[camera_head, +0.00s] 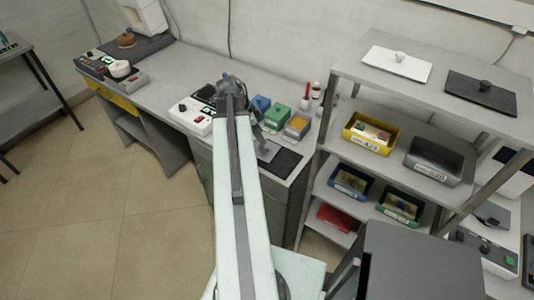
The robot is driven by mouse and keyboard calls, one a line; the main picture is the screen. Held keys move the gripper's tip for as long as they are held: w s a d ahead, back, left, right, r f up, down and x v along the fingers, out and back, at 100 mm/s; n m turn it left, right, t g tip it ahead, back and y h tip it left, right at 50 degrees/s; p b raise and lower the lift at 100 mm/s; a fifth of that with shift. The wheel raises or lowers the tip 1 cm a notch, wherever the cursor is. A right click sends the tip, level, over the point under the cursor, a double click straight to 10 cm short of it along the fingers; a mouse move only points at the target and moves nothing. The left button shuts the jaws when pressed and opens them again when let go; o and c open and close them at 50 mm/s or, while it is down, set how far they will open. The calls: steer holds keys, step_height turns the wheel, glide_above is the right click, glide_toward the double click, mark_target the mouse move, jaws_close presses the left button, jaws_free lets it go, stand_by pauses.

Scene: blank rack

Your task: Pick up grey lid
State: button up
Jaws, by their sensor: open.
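The grey lid (481,94) is a dark flat rectangle with a small knob on top. It lies on the right part of the rack's top shelf (440,107). My arm reaches away from the bottom of the view, toward the workbench. My gripper (268,152) appears small and partly hidden beyond the arm, low over the bench's right end. It is open, with nothing seen in it. It is well to the left of the lid and apart from it.
A white lid (396,65) with a knob lies left of the grey lid. Lower shelves hold a yellow bin (350,138), a grey bin (438,168), and blue, green and red bins. The workbench (182,70) carries devices and small boxes. Open floor (100,210) lies at left.

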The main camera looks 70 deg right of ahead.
mark_target(266, 147)
steer(key=b+x, duration=0.7)
steer(key=x, duration=0.1)
steer(key=shift+w+a+f, duration=0.15)
steer(key=shift+w+a, duration=0.05)
steer(key=shift+w, duration=0.15)
jaws_close()
